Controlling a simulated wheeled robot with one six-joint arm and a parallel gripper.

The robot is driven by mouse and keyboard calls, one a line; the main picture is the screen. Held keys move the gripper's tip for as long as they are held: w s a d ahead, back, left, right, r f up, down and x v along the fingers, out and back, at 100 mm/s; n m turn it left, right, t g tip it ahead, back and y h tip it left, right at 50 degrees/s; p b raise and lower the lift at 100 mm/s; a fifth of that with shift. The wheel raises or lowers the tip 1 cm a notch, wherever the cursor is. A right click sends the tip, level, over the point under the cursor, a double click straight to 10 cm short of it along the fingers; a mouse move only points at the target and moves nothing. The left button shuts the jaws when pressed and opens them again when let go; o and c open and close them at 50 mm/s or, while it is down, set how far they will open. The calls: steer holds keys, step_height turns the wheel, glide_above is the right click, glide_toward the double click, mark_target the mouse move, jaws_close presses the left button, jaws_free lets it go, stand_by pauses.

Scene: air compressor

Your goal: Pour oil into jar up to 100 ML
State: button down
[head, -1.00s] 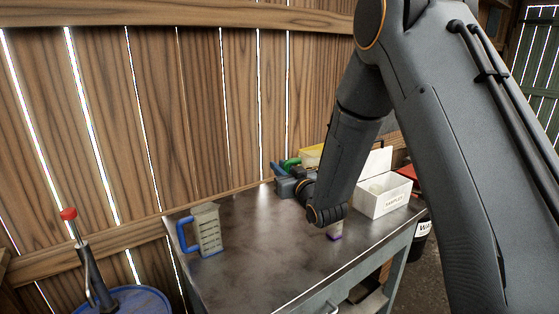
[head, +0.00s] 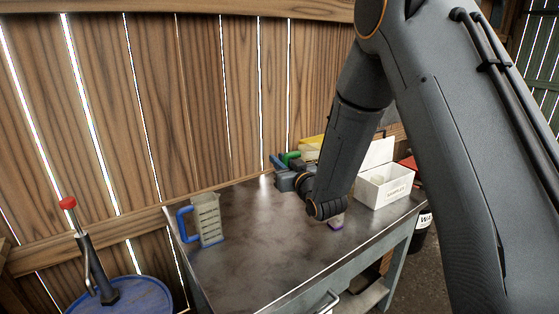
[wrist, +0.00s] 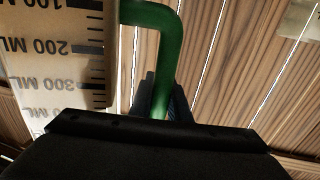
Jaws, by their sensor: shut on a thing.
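My gripper (head: 279,163) is at the back of the table, partly hidden by my arm. In the wrist view my gripper (wrist: 160,97) is shut on the green handle (wrist: 168,45) of a graduated jar (wrist: 55,60). That jar's 100, 200 and 300 ML marks show upside down, and its wall looks tan. In the head view only a bit of the green handle (head: 291,156) shows. A second graduated jar (head: 208,220) with a blue handle stands upright on the table's left side. I cannot tell the oil level in either jar.
A white open box (head: 385,188) labelled SAMPLES stands at the table's right. A yellow thing (head: 312,144) is behind my gripper. A small purple-based object (head: 337,223) sits beside my wrist. A blue drum (head: 125,294) with a red-topped pump is front left. The table's middle (head: 265,240) is clear.

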steer(key=w+d+r+m+t+b, duration=0.1)
steer(key=d+r+m, duration=0.1)
steer(key=d+m, duration=0.3)
steer(key=m, duration=0.4)
steer(key=shift+w+d+r+t, duration=0.25)
steer(key=shift+d+t, duration=0.15)
stand_by(1.9)
